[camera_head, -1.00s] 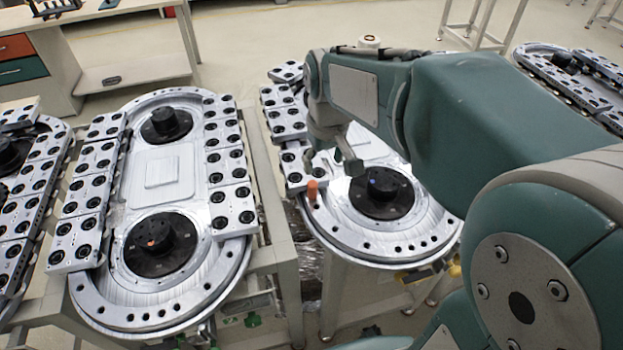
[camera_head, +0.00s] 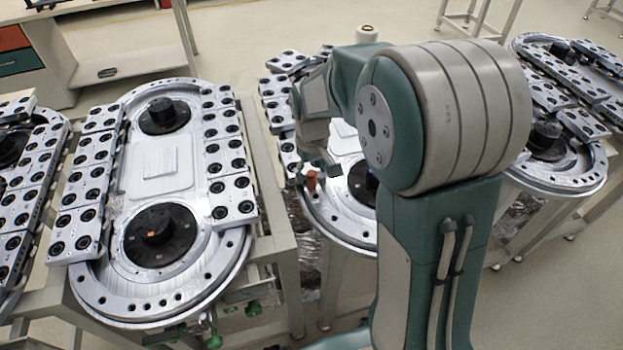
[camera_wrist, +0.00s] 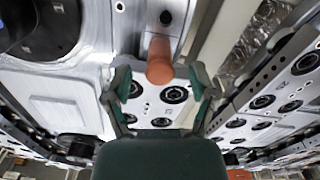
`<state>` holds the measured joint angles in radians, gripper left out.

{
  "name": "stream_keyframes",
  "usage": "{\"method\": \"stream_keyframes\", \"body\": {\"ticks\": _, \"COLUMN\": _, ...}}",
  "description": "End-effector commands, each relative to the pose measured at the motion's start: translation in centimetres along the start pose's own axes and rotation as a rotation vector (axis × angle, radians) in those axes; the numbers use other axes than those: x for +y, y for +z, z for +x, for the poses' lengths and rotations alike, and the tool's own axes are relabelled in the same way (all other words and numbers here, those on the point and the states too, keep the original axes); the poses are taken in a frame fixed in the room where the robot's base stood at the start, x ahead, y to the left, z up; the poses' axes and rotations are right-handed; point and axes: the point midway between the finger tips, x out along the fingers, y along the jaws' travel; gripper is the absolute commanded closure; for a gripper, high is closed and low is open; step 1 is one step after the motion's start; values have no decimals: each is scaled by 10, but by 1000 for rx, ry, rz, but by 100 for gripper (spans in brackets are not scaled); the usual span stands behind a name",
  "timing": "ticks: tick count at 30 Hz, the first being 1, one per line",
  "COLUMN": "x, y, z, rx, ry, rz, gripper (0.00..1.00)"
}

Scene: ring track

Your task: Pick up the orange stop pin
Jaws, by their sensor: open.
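The orange stop pin (camera_head: 311,182) stands upright near the left edge of the middle ring track (camera_head: 340,218) in the head view. In the wrist view the orange stop pin (camera_wrist: 159,62) shows at the upper middle, just beyond and roughly between the fingertips. My gripper (camera_wrist: 158,80) is open, with one finger on each side of the picture's middle, and holds nothing. In the head view my gripper (camera_head: 318,168) is close to the pin, and its fingers are partly hidden. I cannot tell whether a finger touches the pin.
A second ring track (camera_head: 160,172) stands to the left, and another (camera_head: 560,180) to the right. Carriage plates with black holes (camera_wrist: 160,110) lie close around the pin. A black round hub (camera_head: 358,185) stands right of the pin. A gap separates the left and middle tracks.

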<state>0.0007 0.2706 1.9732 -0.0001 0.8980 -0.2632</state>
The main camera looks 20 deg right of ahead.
Motion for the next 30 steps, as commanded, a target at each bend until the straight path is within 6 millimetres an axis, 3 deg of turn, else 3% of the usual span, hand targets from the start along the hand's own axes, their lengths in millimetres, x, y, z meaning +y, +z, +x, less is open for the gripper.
{"method": "stream_keyframes", "body": {"ticks": 6, "x": 0, "y": -1, "z": 28, "rx": -2, "ry": -1, "rz": 0, "gripper": 27}}
{"method": "stream_keyframes", "body": {"ticks": 13, "x": 0, "y": -1, "z": 29, "rx": 0, "ry": 0, "rz": 0, "gripper": 27}}
{"method": "stream_keyframes", "body": {"ticks": 14, "x": 0, "y": -1, "z": 29, "rx": 0, "ry": 0, "rz": 0, "gripper": 31}}
{"method": "stream_keyframes", "body": {"ticks": 18, "x": 0, "y": -1, "z": 29, "rx": 0, "ry": 0, "rz": 0, "gripper": 94}}
{"method": "stream_keyframes", "body": {"ticks": 19, "x": 0, "y": -1, "z": 29, "rx": 0, "ry": 0, "rz": 0, "gripper": 100}}
{"method": "stream_keyframes", "body": {"ticks": 30, "x": 0, "y": -1, "z": 28, "rx": 0, "ry": 0, "rz": 0, "gripper": 100}}
